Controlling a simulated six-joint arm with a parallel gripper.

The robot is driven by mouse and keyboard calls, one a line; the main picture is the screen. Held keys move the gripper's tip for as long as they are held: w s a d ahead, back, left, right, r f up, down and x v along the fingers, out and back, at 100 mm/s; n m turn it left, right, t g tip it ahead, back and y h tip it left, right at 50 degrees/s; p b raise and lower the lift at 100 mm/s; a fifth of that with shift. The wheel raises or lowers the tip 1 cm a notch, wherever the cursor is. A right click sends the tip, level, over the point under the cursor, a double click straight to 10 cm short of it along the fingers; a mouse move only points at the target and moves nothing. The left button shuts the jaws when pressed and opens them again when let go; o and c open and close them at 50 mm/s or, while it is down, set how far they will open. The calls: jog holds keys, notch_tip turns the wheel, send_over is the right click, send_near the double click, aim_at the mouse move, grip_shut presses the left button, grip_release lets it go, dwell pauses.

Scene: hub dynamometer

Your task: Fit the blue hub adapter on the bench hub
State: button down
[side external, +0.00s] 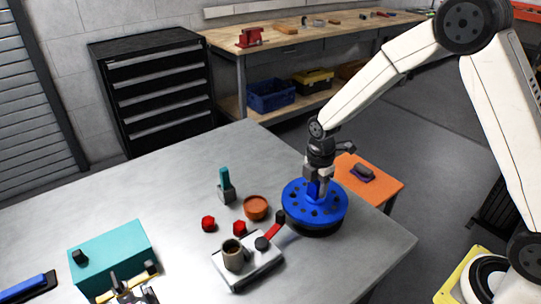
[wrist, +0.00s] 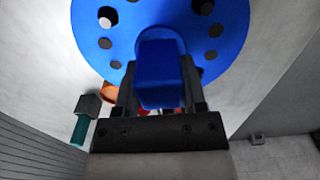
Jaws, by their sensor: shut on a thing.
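The blue hub adapter (side external: 305,211) is a round disc with a ring of dark holes and a raised central block. My gripper (side external: 318,178) is shut on that block from above. In the wrist view, the adapter (wrist: 95,40) fills the upper middle, and its block sits between the fingers of my gripper (wrist: 158,88). The black round bench hub (side external: 316,232) shows just under the adapter's rim at the table's right side. I cannot tell whether the disc rests fully on it; most of the hub is hidden.
Left of the adapter stand a grey fixture (side external: 262,270) with a red-handled lever (side external: 270,233), an orange bowl (side external: 256,207), red knobs (side external: 208,224) and a teal-handled tool (side external: 225,186). A teal box (side external: 112,258) is farther left. The table's front right is clear.

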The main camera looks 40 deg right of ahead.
jog(key=shift+f, duration=0.65)
dwell(0.3)
jog(key=shift+c, duration=0.8)
grip_release()
jog(key=shift+o, duration=0.4)
jog(key=shift+r, duration=3.9)
